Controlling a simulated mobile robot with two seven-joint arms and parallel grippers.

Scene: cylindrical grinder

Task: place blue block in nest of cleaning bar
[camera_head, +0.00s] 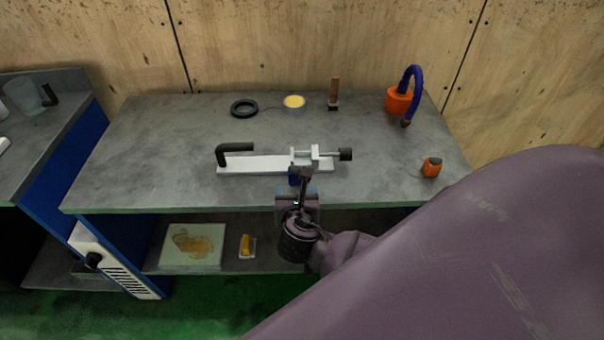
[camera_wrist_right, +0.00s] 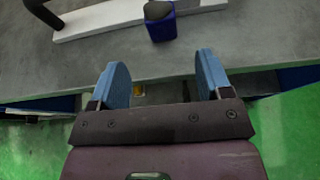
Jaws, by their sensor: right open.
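The cleaning bar (camera_head: 250,165) is a long white bar lying on the grey bench, with a black bent handle at its left end and a metal fitting with a black knob at its right. The blue block (camera_head: 293,178) is at the bar's front side, partly hidden by my right gripper in the head view. In the right wrist view the blue block (camera_wrist_right: 162,29) has a dark top and is against or just in front of the bar (camera_wrist_right: 100,19); I cannot tell whether it is seated. My right gripper (camera_wrist_right: 162,63) is open and empty, its blue fingers short of the block.
On the bench (camera_head: 150,135) stand a black ring (camera_head: 244,108), a yellow-topped tin (camera_head: 293,102), a wooden-handled brush (camera_head: 334,92), an orange item with a blue hose (camera_head: 399,100) and a small orange object (camera_head: 432,167). A lower shelf holds a tray (camera_head: 192,259). The bench's left is clear.

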